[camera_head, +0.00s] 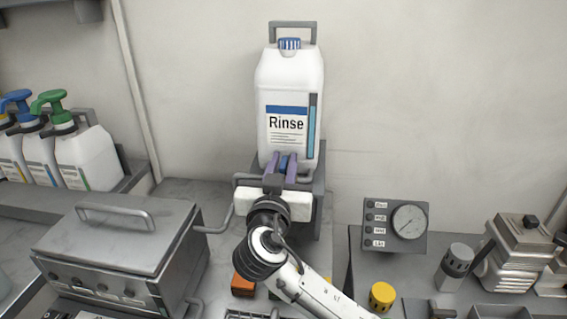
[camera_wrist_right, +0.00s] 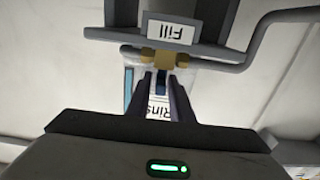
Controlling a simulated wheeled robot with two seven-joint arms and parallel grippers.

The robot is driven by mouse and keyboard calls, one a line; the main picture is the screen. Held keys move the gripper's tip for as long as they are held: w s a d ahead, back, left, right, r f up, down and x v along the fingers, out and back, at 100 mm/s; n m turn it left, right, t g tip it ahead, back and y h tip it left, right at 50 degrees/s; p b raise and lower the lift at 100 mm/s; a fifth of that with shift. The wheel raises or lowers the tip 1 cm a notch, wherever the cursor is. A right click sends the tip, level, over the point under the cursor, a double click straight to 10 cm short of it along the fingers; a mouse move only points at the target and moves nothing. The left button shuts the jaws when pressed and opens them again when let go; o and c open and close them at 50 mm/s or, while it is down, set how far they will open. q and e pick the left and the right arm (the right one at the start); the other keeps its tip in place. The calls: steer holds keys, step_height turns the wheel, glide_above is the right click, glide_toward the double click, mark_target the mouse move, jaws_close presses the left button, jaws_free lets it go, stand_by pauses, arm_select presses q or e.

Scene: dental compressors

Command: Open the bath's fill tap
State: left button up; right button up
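The white Rinse jug (camera_head: 289,95) with a blue cap stands upright on a grey holder against the wall. At its foot is the fill tap, with a small blue lever (camera_head: 283,161). In the right wrist view the tap's brass-coloured body (camera_wrist_right: 162,59) sits by a "Fill" label (camera_wrist_right: 171,32), and the blue lever (camera_wrist_right: 161,82) points toward me. My right gripper (camera_head: 282,160) has its two purple fingers on either side of the lever, seemingly closed on it. The grey lidded bath (camera_head: 120,240) stands at left. My left gripper is out of view.
A grey pipe (camera_head: 218,226) runs between the bath and the jug's holder. Several pump bottles (camera_head: 85,155) stand on a shelf at left. A gauge panel (camera_head: 395,226), a yellow-capped item (camera_head: 382,296) and metal equipment (camera_head: 520,250) are at right. Wall space beside the jug is clear.

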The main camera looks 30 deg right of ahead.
jaws_close()
